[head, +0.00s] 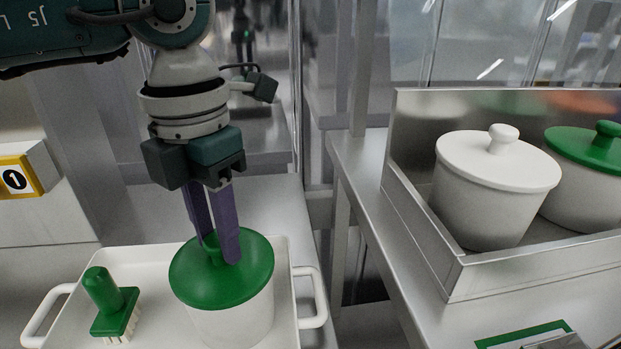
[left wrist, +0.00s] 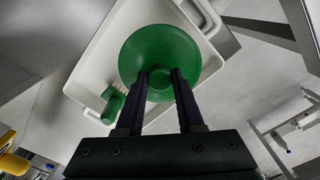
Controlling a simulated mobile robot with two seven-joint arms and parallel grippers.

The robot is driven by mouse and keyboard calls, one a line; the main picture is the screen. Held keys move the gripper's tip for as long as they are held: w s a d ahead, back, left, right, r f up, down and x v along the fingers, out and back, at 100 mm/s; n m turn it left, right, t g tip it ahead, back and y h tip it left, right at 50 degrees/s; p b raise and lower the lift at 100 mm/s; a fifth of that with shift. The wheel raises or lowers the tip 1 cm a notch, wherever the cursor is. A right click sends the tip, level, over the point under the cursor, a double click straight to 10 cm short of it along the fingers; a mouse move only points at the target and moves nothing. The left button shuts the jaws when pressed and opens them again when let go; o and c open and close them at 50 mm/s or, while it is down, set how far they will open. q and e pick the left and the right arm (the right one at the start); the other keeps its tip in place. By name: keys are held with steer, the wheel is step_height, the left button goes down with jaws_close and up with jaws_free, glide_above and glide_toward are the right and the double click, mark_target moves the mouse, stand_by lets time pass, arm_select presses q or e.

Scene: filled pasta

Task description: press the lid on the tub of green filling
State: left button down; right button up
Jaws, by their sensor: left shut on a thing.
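A white tub (head: 232,325) stands in a white tray with handles at the lower left of the head view. A green lid (head: 222,286) sits on top of the tub and looks about level; whether it is fully seated I cannot tell. My left gripper (head: 219,248) points down with its purple fingers shut on the lid's green knob, which is mostly hidden between them. In the left wrist view the gripper (left wrist: 161,80) is over the middle of the lid (left wrist: 160,52). My right gripper is not in view.
A green stamp-like tool (head: 115,304) stands in the tray (head: 285,262), left of the tub. At right, a metal bin (head: 470,283) holds a white-lidded tub (head: 492,190) and a green-lidded tub (head: 588,190). A gap separates the two counters.

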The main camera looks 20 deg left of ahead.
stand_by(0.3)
arm_select(q)
steer(key=shift+c, duration=2.3)
jaws_free()
steer(key=shift+o, duration=0.4)
steer(key=o, duration=0.4)
steer(key=shift+r+p, duration=2.75)
steer(key=shift+r, duration=0.75)
jaws_close()
